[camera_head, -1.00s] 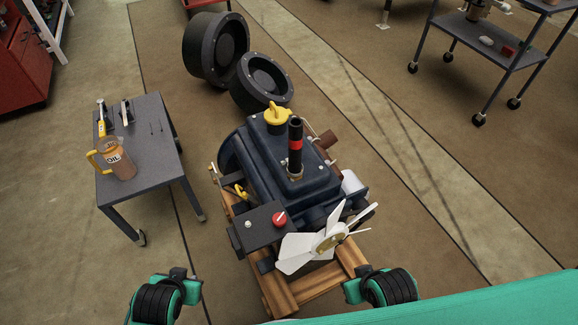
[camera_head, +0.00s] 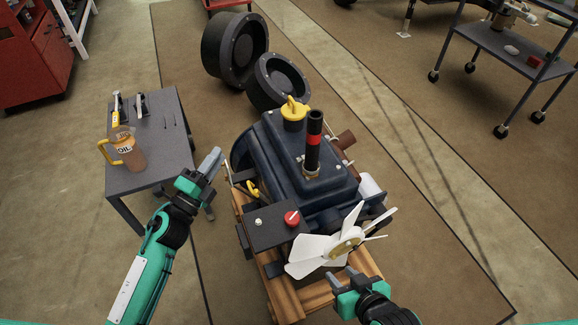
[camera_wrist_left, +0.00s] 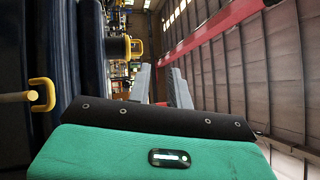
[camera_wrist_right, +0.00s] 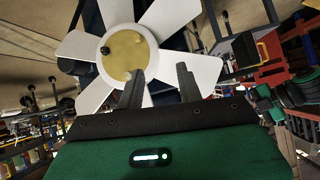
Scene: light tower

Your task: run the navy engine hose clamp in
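The navy engine (camera_head: 290,180) sits on a wooden stand in the head view. A black upright hose (camera_head: 313,145) with a red band rises from its top. A small metallic clamp (camera_head: 311,173) appears to ring the hose's foot; its screw is too small to make out. My left gripper (camera_head: 213,158) is open and empty, left of the engine and apart from it; its fingers also show in the left wrist view (camera_wrist_left: 161,80). My right gripper (camera_head: 341,279) is open and empty just in front of the white fan (camera_head: 335,243); its fingers overlap the fan in the right wrist view (camera_wrist_right: 160,85).
A dark side table (camera_head: 165,125) at left holds an oil jug (camera_head: 128,150) and several tools. A yellow cap (camera_head: 294,108) stands behind the hose. A box with a red knob (camera_head: 292,218) is at the engine's near left. Two black wheel-like parts (camera_head: 275,80) lie behind.

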